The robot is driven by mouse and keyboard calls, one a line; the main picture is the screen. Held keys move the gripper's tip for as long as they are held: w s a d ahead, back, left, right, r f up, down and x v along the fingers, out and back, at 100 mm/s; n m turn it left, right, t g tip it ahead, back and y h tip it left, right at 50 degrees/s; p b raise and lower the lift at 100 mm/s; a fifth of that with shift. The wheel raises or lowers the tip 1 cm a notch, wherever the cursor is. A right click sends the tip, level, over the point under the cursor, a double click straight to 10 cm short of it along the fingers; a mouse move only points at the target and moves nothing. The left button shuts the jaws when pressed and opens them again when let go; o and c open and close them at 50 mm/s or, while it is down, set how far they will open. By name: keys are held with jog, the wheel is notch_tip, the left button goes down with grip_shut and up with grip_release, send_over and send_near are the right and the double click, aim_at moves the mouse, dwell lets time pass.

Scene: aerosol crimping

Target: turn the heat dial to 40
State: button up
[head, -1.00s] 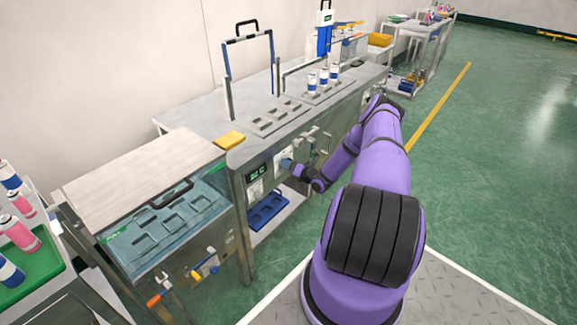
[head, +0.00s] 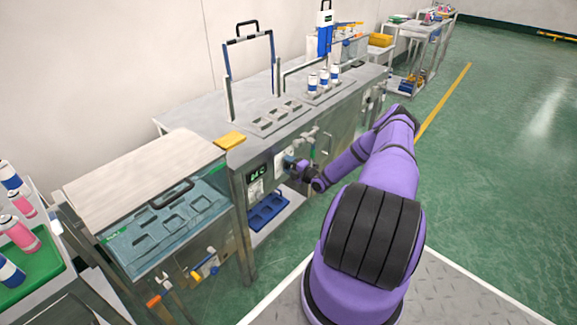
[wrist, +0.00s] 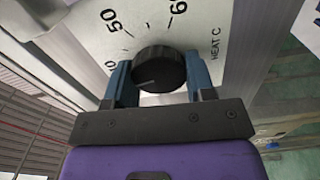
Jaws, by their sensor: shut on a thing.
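The heat dial (wrist: 158,68) is a round black ribbed knob on a light plate (wrist: 205,30) marked "HEAT C". Printed figures "50" and "60" show on the plate, partly cut off, and other marks are hidden. A pale pointer line on the knob face points to the lower left in the wrist view. My gripper (wrist: 160,82) has its two blue fingers closed on the knob's left and right sides. In the head view my gripper (head: 298,167) is at the front panel of the steel bench, and the dial is hidden behind it.
A green-lit display (head: 257,173) is on the panel left of my gripper. The steel bench (head: 215,123) carries several cans and metal frames. A water bath (head: 165,225) stands to the left, and a blue tray (head: 268,212) lies below. Green floor is open at the right.

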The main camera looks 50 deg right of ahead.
jog(key=shift+m, duration=0.7)
jog(key=shift+s, duration=0.1)
jog(key=o, duration=0.9)
jog(key=s, duration=0.7)
jog(key=s+d, duration=0.1)
jog(key=s, duration=0.2)
jog(key=shift+s, duration=0.35)
